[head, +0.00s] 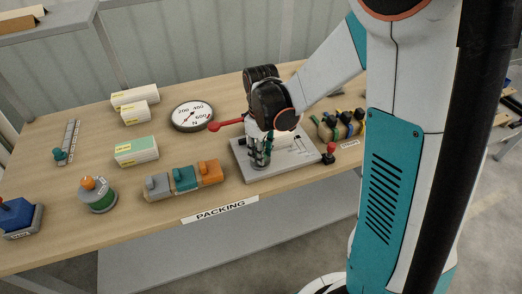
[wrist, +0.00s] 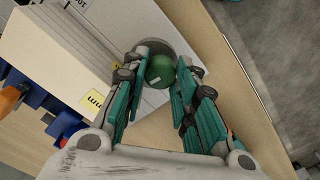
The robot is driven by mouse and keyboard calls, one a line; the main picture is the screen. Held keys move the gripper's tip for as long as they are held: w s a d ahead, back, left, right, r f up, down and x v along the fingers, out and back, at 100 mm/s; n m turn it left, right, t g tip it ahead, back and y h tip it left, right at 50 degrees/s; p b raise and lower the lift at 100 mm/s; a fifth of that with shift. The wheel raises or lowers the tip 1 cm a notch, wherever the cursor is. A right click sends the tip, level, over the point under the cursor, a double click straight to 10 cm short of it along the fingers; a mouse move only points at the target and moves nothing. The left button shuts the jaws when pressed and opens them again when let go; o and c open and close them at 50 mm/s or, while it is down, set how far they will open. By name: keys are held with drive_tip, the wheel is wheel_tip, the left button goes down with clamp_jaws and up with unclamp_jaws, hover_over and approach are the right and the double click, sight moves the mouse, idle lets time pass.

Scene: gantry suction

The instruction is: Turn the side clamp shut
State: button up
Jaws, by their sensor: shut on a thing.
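A flat grey fixture plate (head: 240,165) lies on the table's right half, with a mechanism on it partly hidden by my gripper. A red lever handle (head: 226,124) sticks out to the left beside my gripper. My gripper (head: 261,160) points down over the plate's near left part. In the wrist view, my gripper's teal fingers (wrist: 165,92) stand on both sides of a round green knob (wrist: 160,70). The knob sits on a dark round base. The fingers are shut on the knob, though its contact points are partly hidden. Which part is the side clamp is not clearly shown.
A round gauge (head: 192,115) stands behind left of the plate. Grey, teal and orange switch blocks (head: 185,180) are at the left front. A small red-knobbed joystick (head: 329,152) and coloured levers (head: 345,124) stand at the right. A packing label (head: 220,210) marks the table's front edge.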

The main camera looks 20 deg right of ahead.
drive_tip(key=shift+n, duration=0.8)
drive_tip(key=o, duration=0.8)
wheel_tip(320, 180, up, 12)
idle(0.5)
